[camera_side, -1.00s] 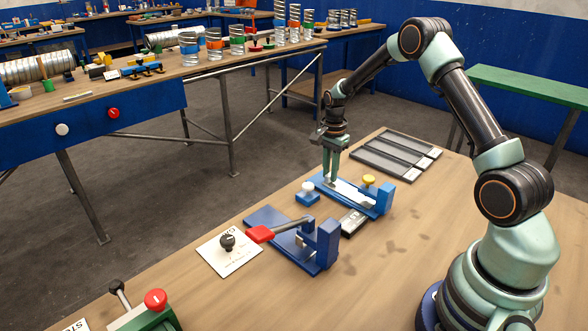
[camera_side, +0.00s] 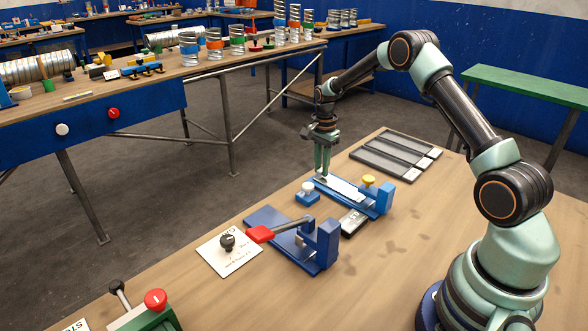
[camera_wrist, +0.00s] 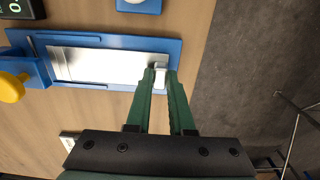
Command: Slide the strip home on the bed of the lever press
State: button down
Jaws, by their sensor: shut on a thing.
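The strip (camera_wrist: 105,66) is a flat silvery piece lying lengthwise on a blue bed (camera_wrist: 122,41). In the side view the strip (camera_side: 346,188) also lies on the blue bed, which has an upright block and a yellow knob (camera_side: 369,180) at its right end. My gripper (camera_side: 323,177) points down at the bed's left end. In the wrist view my gripper (camera_wrist: 160,76) is shut on the pale end piece of the strip, at the end away from the yellow knob (camera_wrist: 12,87). The strip's other end lies close to the upright block; contact there is unclear.
A second blue fixture (camera_side: 322,245) with a red-handled lever (camera_side: 261,234) stands in front. A small blue block with a white button (camera_side: 307,190) sits beside the bed. Dark trays (camera_side: 397,155) lie behind. The table edge is close past the bed's left end.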

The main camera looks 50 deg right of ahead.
jog(key=shift+w+r, duration=0.1)
jog(key=shift+w, duration=1.1)
notch_tip(320, 180, up, 7)
dwell(0.3)
jog(key=a, duration=2.3)
jog(key=shift+f, duration=3.35)
jog(key=shift+s+f, duration=0.1)
jog(key=shift+s, duration=2.35)
jog(key=shift+s+f, duration=0.15)
jog(key=shift+s, duration=0.2)
